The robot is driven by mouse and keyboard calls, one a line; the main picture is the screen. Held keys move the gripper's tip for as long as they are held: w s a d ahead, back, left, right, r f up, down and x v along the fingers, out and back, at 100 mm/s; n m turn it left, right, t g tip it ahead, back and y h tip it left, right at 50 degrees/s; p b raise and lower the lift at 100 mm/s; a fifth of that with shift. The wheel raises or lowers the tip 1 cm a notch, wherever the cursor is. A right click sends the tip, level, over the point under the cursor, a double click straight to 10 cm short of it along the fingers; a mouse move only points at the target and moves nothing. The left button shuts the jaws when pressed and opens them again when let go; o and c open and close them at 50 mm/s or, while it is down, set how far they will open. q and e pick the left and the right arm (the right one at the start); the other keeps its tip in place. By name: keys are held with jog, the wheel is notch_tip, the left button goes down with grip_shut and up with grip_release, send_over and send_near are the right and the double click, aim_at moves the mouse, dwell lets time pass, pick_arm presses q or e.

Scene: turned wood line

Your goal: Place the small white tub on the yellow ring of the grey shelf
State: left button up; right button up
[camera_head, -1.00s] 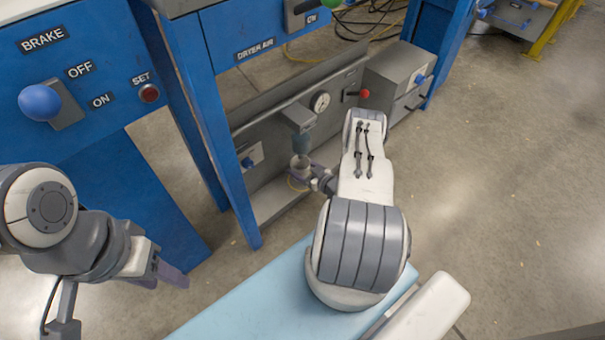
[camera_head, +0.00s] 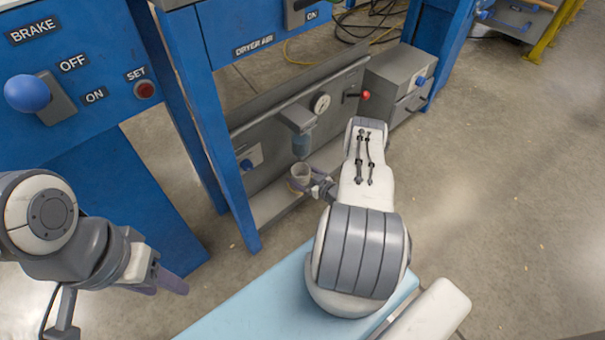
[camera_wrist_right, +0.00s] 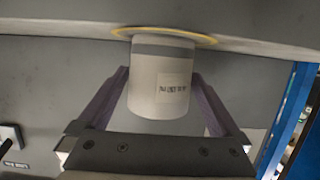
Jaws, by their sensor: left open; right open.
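The ring shows around the tub's base. My right gripper (camera_head: 308,186) is open, its fingers on both sides of the tub; in the wrist view the fingers (camera_wrist_right: 158,95) stand apart from its sides. My left gripper (camera_head: 165,283) is open and empty at the lower left, away from the shelf.
A blue frame post (camera_head: 215,130) stands left of the shelf. A gauge (camera_head: 321,103), a red-knobbed lever (camera_head: 362,95) and a grey box (camera_head: 395,75) are behind.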

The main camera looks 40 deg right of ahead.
jog(key=p+v, duration=0.4)
jog(key=v, duration=0.7)
jog(key=shift+s, duration=0.35)
